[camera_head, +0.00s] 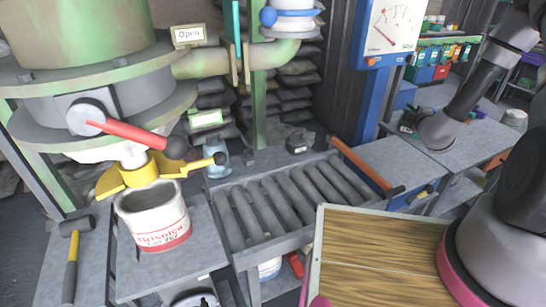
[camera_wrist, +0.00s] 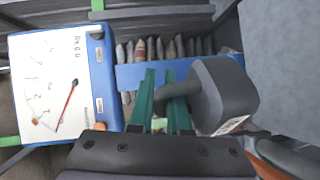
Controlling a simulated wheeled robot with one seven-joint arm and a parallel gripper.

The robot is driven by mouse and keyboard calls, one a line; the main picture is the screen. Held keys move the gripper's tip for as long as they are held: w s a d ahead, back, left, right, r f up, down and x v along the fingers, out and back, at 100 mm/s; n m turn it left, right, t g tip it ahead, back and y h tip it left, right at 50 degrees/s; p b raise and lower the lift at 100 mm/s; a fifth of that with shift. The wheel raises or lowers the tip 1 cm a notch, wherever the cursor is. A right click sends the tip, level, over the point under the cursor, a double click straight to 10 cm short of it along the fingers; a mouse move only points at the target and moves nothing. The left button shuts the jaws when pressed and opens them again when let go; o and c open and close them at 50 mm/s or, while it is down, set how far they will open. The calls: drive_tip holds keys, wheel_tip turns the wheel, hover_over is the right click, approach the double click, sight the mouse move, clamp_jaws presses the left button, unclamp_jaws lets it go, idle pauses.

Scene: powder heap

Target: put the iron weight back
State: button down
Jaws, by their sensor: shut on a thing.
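The iron weight (camera_wrist: 225,95) is a dark grey, many-sided block with a short handle and a pale label. In the wrist view it is to the right of my gripper (camera_wrist: 161,88). The green fingers of my gripper are shut on the weight's handle, and the block sticks out sideways. The weight seems held in the air; what lies right under it is hidden. In the head view my arm reaches to the right of the dial scale (camera_head: 390,28), and the held weight cannot be made out clearly there.
The blue-framed dial scale (camera_wrist: 60,85) is close on the left in the wrist view. In the head view a roller table (camera_head: 270,208) is empty. A small dark object (camera_head: 299,143) stands behind it. A white bucket (camera_head: 152,215) stands under the hopper valve, with a hammer (camera_head: 72,255) left of it.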

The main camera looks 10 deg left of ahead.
drive_tip(key=s+a+f+n+g+y, duration=0.1)
drive_tip(key=a+f+n+g+y, duration=0.2)
drive_tip(key=a, duration=1.4)
drive_tip(key=s+a+f+n+g+y, duration=0.15)
drive_tip(key=a+n+y, duration=0.3)
drive_tip(key=a, duration=1.25)
drive_tip(key=s+a+f+n+g+y, duration=0.1)
drive_tip(key=a+f+n+g+y, duration=0.3)
drive_tip(key=a, duration=1.3)
drive_tip(key=shift+m+t+y, duration=0.35)
drive_tip(key=shift+m+t, duration=0.1)
drive_tip(key=shift+m, duration=0.1)
drive_tip(key=shift+a+f, duration=0.2)
drive_tip(key=shift+f, duration=1.95)
drive_tip(key=shift+a+f, duration=0.2)
drive_tip(key=shift+f, duration=1.95)
drive_tip(key=shift+f, duration=0.1)
drive_tip(key=c, duration=0.9)
unclamp_jaws()
drive_tip(key=shift+s+f, duration=0.1)
drive_tip(key=shift+s, duration=0.05)
